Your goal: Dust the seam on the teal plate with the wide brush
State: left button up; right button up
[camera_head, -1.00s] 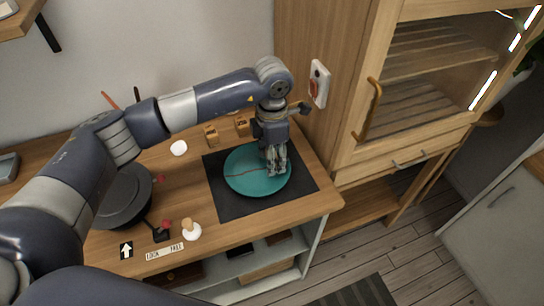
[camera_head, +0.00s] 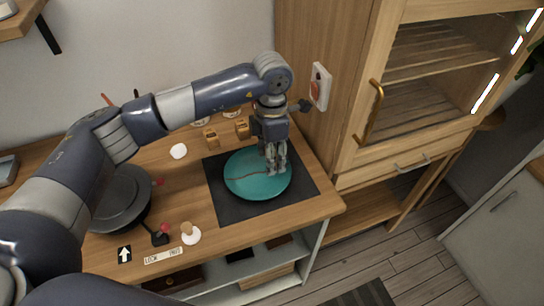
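The teal plate (camera_head: 245,187) lies on a dark square mat (camera_head: 228,210) on the wooden counter. A thin reddish-brown seam (camera_head: 243,175) runs across the plate from its left side toward my gripper. My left gripper (camera_head: 276,172) points down over the right part of the plate, its fingers at or just above the surface. The fingers are small and close together, so whether they hold anything is unclear. I cannot make out the wide brush. My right gripper is not in view.
Two small wooden blocks (camera_head: 242,129) stand behind the mat. A white knobbed piece (camera_head: 190,234) and a dark round stand (camera_head: 120,199) are to the left. A tall wooden cabinet (camera_head: 330,130) borders the right. The counter (camera_head: 222,233) in front of the mat is clear.

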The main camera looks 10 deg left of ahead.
pick_arm(q)
jog(key=shift+r, duration=0.25)
jog(key=shift+r+p, duration=1)
jog(key=shift+r, duration=1.2)
